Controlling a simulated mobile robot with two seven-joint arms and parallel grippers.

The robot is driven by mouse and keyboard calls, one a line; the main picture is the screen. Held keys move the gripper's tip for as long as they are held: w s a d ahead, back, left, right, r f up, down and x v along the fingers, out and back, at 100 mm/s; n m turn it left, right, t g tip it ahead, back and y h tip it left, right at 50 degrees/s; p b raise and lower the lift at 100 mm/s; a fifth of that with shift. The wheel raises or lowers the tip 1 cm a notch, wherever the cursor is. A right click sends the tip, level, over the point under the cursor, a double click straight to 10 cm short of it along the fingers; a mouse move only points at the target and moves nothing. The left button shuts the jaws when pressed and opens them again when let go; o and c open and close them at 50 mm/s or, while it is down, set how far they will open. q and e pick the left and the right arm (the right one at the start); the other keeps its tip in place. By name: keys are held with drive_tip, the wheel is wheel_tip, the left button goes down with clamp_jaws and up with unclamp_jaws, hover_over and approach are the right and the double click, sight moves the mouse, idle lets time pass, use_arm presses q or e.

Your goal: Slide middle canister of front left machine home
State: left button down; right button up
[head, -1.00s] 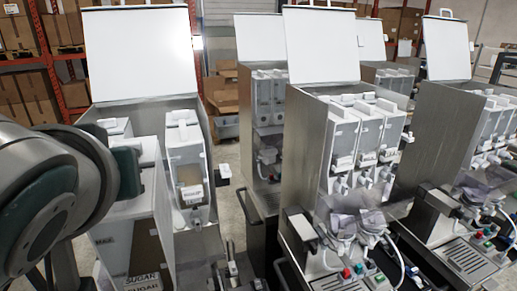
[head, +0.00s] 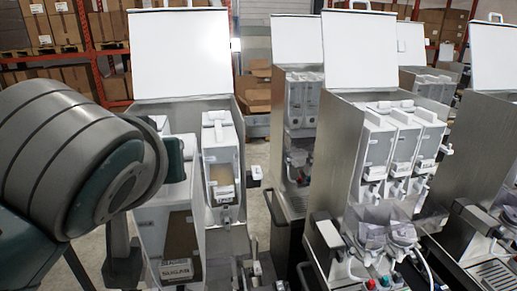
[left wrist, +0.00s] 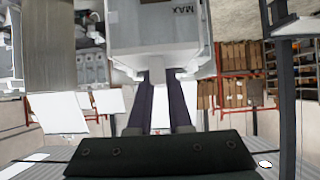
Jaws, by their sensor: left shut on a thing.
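The front left machine (head: 252,140) stands with its white lid (head: 178,52) raised. The middle canister, a white box with a SUGAR label (head: 176,270) and a dark window, is upright and at least partly in front of the housing. In the left wrist view this canister (left wrist: 150,35) shows a MAX mark and fills the top centre. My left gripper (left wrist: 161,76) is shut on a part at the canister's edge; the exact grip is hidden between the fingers. My right gripper is out of view.
Another canister (head: 221,165) stands in the same machine, close to the right. A second machine (head: 335,150) with several canisters stands further right, beyond a narrow floor gap (head: 257,175). More machines and shelves with boxes (head: 30,28) are behind.

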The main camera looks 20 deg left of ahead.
use_arm(q)
drive_tip(key=shift+w, duration=0.1)
drive_tip(key=shift+w+a+b, duration=0.1)
drive_tip(key=shift+w+a, duration=0.5)
drive_tip(key=shift+w, duration=0.4)
drive_tip(key=shift+w+a+b, duration=0.15)
drive_tip(key=shift+w+a, duration=0.5)
drive_tip(key=shift+w, duration=0.3)
drive_tip(key=shift+w+a+b, duration=0.1)
drive_tip(key=shift+w+a, duration=0.5)
drive_tip(key=shift+w, duration=0.4)
drive_tip(key=shift+w+a, duration=0.1)
drive_tip(key=shift+w+a+f+b, duration=0.1)
drive_tip(key=shift+w+a+b, duration=0.35)
drive_tip(key=shift+w, duration=0.3)
drive_tip(key=shift+w+a+f+b, duration=0.1)
drive_tip(key=shift+w+a+b, duration=0.2)
drive_tip(key=shift+w+a, duration=0.35)
drive_tip(key=shift+w+a+b, duration=0.3)
drive_tip(key=shift+w, duration=0.3)
drive_tip(key=shift+w+a+b, duration=0.3)
drive_tip(key=shift+w, duration=0.35)
drive_tip(key=shift+w+a+b, duration=0.3)
drive_tip(key=shift+w, duration=0.3)
